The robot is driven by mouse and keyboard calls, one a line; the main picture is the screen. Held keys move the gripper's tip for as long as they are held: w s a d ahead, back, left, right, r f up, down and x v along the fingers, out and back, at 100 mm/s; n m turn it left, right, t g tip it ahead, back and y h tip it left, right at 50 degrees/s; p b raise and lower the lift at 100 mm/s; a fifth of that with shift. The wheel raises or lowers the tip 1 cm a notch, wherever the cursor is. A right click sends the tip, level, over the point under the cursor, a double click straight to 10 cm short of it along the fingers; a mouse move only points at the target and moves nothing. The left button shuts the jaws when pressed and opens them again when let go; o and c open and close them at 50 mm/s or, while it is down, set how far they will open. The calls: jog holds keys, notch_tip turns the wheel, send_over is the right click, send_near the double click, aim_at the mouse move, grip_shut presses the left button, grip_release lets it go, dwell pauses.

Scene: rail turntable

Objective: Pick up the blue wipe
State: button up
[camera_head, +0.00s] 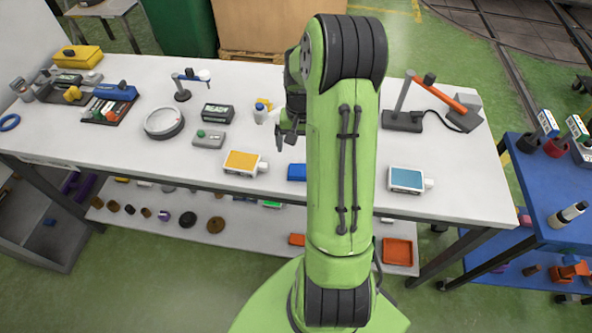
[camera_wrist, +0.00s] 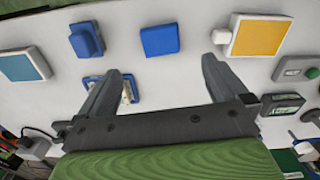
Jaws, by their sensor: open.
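The blue wipe, as I take it, is a flat blue square (camera_wrist: 160,40) lying on the white table in the wrist view. It also shows in the head view (camera_head: 297,172), left of my arm and partly covered by it. My gripper (camera_wrist: 172,72) is open and empty, its fingers pointing towards the table. In the wrist view the wipe lies just beyond the fingertips, roughly between their lines and apart from both. In the head view my gripper (camera_head: 281,138) is left of the arm, farther back than the wipe.
A raised blue block (camera_wrist: 87,40) stands beside the wipe. A yellow-topped white device (camera_head: 243,162) and a teal-topped one (camera_head: 407,178) flank this area. A blue-and-white item (camera_wrist: 128,92) lies behind the left finger. A small bottle (camera_head: 261,112) stands near my gripper.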

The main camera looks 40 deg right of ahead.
send_over(299, 171)
jog(key=f, duration=0.6)
jog(key=shift+s+d, duration=0.1)
jog(key=shift+d, duration=0.1)
notch_tip(299, 171, down, 6)
jog(key=shift+a+r, duration=0.1)
jog(key=c, duration=1)
notch_tip(299, 171, up, 10)
jog(key=shift+r, duration=0.1)
jog(key=shift+c, duration=0.3)
